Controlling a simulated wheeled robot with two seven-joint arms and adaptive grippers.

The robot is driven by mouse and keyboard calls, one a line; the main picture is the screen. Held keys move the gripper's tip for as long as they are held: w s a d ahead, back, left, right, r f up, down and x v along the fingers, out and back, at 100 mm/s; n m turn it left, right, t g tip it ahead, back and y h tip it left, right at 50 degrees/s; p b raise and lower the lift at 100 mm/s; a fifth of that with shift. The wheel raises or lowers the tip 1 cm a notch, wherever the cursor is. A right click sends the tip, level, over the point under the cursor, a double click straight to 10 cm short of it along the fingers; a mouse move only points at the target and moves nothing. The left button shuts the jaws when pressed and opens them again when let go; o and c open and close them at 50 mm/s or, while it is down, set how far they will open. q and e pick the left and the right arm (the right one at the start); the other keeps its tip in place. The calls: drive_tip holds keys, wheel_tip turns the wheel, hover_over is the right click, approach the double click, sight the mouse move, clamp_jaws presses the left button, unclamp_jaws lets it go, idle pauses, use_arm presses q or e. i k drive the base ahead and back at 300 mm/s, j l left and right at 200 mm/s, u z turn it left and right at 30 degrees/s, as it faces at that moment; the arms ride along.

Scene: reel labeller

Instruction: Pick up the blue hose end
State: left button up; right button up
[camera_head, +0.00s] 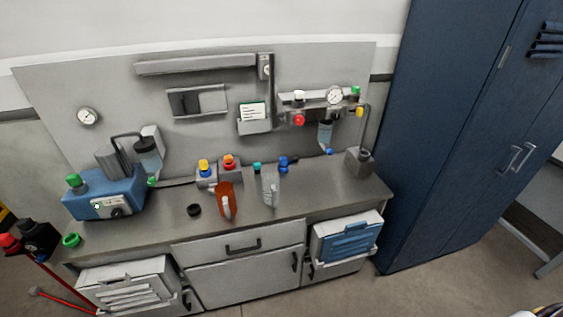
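Small blue fittings (283,164) sit at the back of the grey bench top, right of the clear jug. They are too small for me to tell whether one is a hose end. Another blue tip (330,151) shows at the bottom of the clear filter bowl (325,134) under the gauge on the back panel. Neither gripper shows clearly. Only a sliver of something pale and dark is cut off at the bottom right corner, and I cannot tell what it is.
On the bench (335,196) stand an orange jug (225,201), a clear jug (270,186), a black ring (194,210) and a blue pump unit (105,195). A grey block (360,161) stands at the right end. A tall blue cabinet (445,130) is right of the bench.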

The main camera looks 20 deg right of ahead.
sight(283, 160)
drive_tip(key=i, duration=0.65)
drive_tip(key=i+l+u, duration=0.1)
drive_tip(key=i, duration=0.55)
